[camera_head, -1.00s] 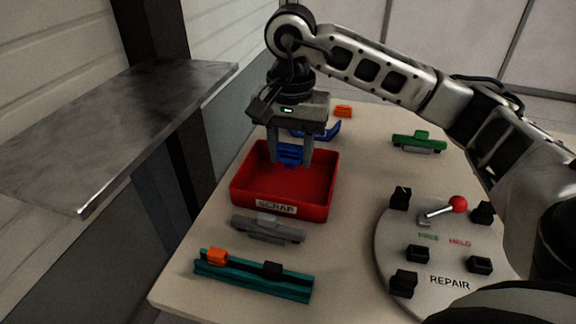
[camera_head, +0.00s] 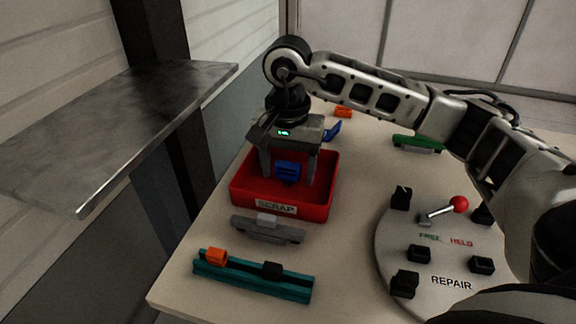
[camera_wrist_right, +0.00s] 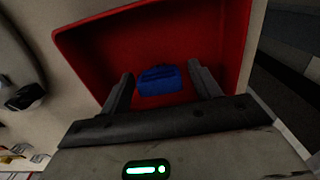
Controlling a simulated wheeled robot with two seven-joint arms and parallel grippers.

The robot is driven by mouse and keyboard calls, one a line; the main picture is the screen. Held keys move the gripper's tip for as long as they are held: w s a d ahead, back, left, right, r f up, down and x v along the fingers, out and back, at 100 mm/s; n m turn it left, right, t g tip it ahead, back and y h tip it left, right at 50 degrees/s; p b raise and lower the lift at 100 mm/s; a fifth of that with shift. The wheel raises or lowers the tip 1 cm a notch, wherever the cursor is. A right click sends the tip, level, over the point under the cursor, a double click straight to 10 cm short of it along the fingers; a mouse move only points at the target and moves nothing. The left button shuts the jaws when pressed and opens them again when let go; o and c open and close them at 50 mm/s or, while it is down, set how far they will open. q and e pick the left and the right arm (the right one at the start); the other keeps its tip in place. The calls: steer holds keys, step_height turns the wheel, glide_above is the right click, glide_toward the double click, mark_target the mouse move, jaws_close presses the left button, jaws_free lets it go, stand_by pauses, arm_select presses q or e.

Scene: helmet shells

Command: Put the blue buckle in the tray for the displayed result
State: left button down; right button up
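The blue buckle (camera_head: 288,172) is inside the red tray (camera_head: 290,209) labelled SCRAP. It also shows in the right wrist view (camera_wrist_right: 159,81), against the tray's red inside. My right gripper (camera_head: 289,178) reaches down into the tray from above. Its two fingers (camera_wrist_right: 162,84) stand apart on either side of the buckle, with a gap at each side, so it is open. Whether the buckle rests flat on the tray floor is hard to tell. My left gripper is not in view.
A grey part (camera_head: 268,230) and a teal rail (camera_head: 252,277) with orange and black clips lie in front of the tray. A round REPAIR plate (camera_head: 440,262) with a red-knobbed lever is at right. A blue curved part (camera_head: 333,131) and green part (camera_head: 417,142) lie behind.

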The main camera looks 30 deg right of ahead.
mark_target(288, 165)
step_height(288, 165, up, 12)
steer(key=p, duration=0.2)
steer(key=shift+r, duration=0.2)
steer(key=shift+s+f, duration=0.1)
stand_by(0.6)
